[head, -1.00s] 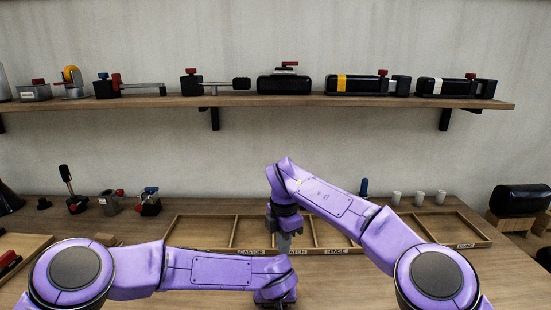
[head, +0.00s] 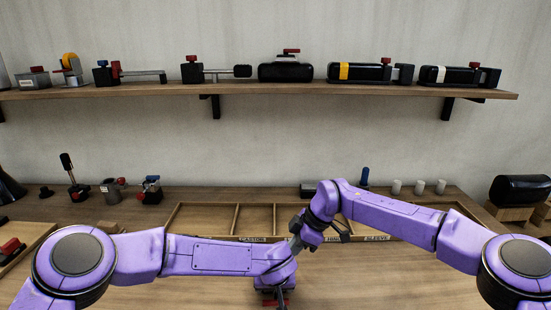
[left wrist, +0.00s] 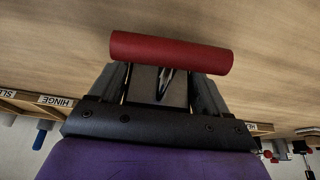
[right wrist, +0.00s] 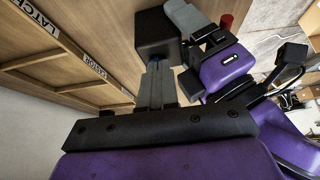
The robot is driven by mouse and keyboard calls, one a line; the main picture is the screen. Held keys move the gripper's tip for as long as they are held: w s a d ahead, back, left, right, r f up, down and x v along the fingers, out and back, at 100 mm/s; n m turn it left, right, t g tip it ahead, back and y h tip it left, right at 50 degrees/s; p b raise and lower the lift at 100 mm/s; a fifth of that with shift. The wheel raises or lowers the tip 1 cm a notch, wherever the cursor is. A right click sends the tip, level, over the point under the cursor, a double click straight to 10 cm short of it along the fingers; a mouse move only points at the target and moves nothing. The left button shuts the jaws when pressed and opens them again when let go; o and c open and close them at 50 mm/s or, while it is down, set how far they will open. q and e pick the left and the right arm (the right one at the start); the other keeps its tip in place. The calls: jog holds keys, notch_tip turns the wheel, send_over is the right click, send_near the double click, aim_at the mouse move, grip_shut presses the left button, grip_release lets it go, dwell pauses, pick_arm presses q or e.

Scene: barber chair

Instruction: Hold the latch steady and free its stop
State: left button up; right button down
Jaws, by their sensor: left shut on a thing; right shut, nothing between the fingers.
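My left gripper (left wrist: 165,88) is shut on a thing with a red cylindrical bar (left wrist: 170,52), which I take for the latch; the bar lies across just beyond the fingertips. In the head view, my left arm mostly hides it, and a bit of red shows below the wrist. The right wrist view also shows the red end (right wrist: 228,20) beside my left gripper. My right gripper (right wrist: 157,65) is shut and empty, its fingertips close to a black block (right wrist: 157,35); I cannot tell whether they touch. I cannot make out the stop clearly.
A wooden tray (head: 190,222) with labelled compartments lies behind my arms. Small mechanisms stand at the back left, including a black lever (head: 68,175) on a red-and-black base. White cylinders (head: 419,187) stand at the back right. A wall shelf (head: 260,90) holds several mechanisms. The front-right table is clear.

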pick_arm(q)
jog(key=shift+s+f, duration=0.15)
jog(key=shift+f, duration=0.1)
pick_arm(e)
jog(key=shift+f, duration=0.9)
pick_arm(q)
jog(key=shift+d, duration=0.1)
pick_arm(e)
jog(key=shift+a, duration=0.55)
pick_arm(q)
jog(key=shift+d+r, duration=0.1)
pick_arm(e)
jog(key=shift+w+f, duration=0.15)
jog(key=shift+w, duration=0.2)
jog(key=shift+d, duration=0.15)
pick_arm(q)
jog(key=shift+a, duration=0.2)
pick_arm(e)
notch_tip(320, 180, up, 6)
jog(key=shift+d, duration=0.35)
jog(key=shift+w, duration=0.1)
